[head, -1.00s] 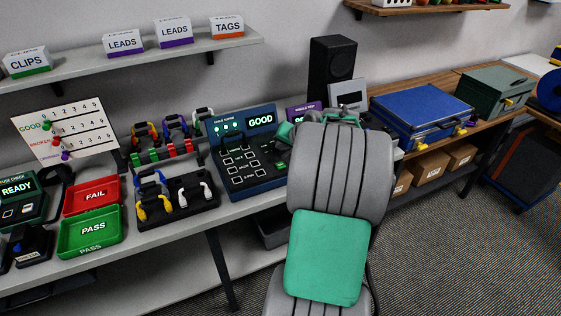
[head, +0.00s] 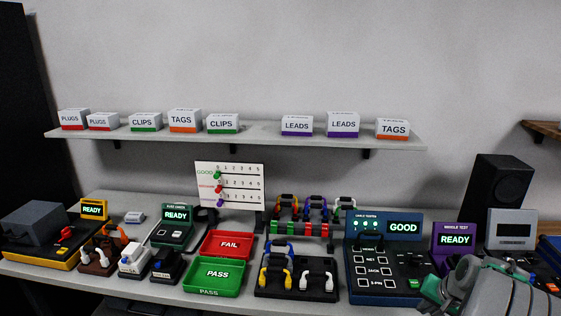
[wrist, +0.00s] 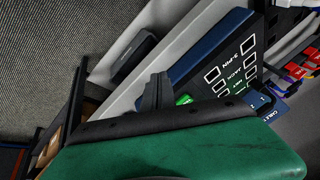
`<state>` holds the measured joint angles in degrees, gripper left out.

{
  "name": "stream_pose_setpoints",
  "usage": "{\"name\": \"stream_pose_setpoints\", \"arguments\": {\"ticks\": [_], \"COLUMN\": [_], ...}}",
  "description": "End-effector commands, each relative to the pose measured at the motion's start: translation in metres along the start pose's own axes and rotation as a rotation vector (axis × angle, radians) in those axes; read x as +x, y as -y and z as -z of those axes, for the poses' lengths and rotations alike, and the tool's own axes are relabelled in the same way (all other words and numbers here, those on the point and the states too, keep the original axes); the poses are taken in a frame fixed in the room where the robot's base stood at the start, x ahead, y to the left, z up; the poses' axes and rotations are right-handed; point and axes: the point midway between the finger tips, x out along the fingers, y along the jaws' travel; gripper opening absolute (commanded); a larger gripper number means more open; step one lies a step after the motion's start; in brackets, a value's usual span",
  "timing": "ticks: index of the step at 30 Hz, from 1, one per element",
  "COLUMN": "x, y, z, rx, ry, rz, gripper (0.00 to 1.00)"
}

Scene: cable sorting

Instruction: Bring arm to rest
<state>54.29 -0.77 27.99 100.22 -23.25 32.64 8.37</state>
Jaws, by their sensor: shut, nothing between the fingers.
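My arm (head: 490,288) shows in grey and teal at the lower right of the head view, in front of the bench, partly cut off by the frame's bottom edge. In the wrist view my gripper (wrist: 157,92) shows as dark grey fingers close together, shut with nothing between them. The green housing of my arm (wrist: 190,152) fills the lower part of that view. Behind the fingers is the blue cable tester (wrist: 205,45). In the head view the cable tester (head: 385,270) reads GOOD, and a black loop stands on its panel.
A purple tester (head: 454,240) reading READY and a black speaker (head: 496,195) stand near my arm. A red FAIL tray (head: 228,244), a green PASS tray (head: 215,277) and a black cable holder (head: 295,290) lie to the left. A shelf (head: 240,134) with labelled boxes runs above.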

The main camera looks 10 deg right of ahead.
Motion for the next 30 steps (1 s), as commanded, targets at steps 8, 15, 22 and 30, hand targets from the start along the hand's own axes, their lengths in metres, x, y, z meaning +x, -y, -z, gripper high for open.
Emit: {"name": "stream_pose_setpoints", "arguments": {"ticks": [8,15,22,30], "x": [-0.024,-0.071,-0.115,-0.127], "y": [-0.031,0.03,0.146,0.198], "z": [-0.129,-0.207,-0.232,-0.262], "rx": [-0.023,-0.24,-0.635,-0.832], "ry": [0.297,0.36,0.177,0.152], "rz": [-0.166,-0.244,-0.111,-0.018], "gripper": [0.0,0.0,0.0,0.0]}}
